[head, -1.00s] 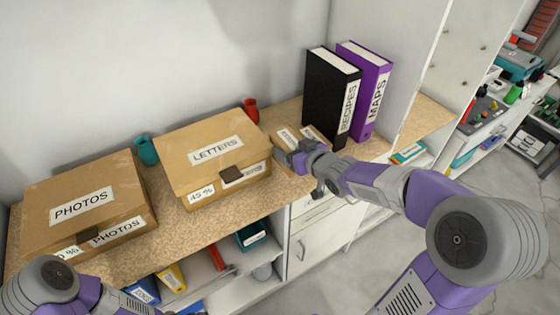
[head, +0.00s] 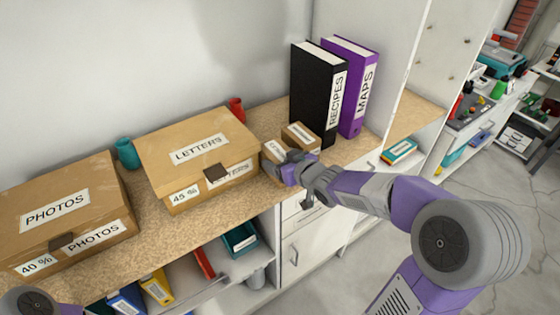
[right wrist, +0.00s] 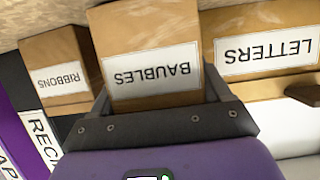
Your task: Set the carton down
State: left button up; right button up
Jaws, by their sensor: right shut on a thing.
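The small brown carton labelled BAUBLES (right wrist: 150,75) is between the two fingers of my right gripper (right wrist: 155,115) in the right wrist view. In the head view my right gripper (head: 288,172) is shut on this carton (head: 274,152), at the front of the worktop (head: 185,222). The carton looks upright. Its base is close to the worktop; I cannot tell for sure whether it touches. A similar carton labelled RIBBONS (right wrist: 58,75) stands beside it, also in the head view (head: 302,136). My left gripper is outside the head view.
The large LETTERS box (head: 180,140) stands left of the carton, the PHOTOS box (head: 45,205) farther left. Black RECIPES (head: 312,95) and purple MAPS (head: 358,90) binders stand behind and to the right. A red cup (head: 237,108) and a teal cup (head: 127,153) are near the wall.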

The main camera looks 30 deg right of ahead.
jog(key=o, duration=0.8)
jog(key=shift+f, duration=0.25)
jog(key=o, duration=0.5)
jog(key=shift+c, duration=0.2)
jog(key=shift+r, duration=0.15)
jog(key=shift+r, duration=0.25)
jog(key=p+v, duration=0.5)
jog(key=v, duration=0.7)
jog(key=shift+f, duration=0.2)
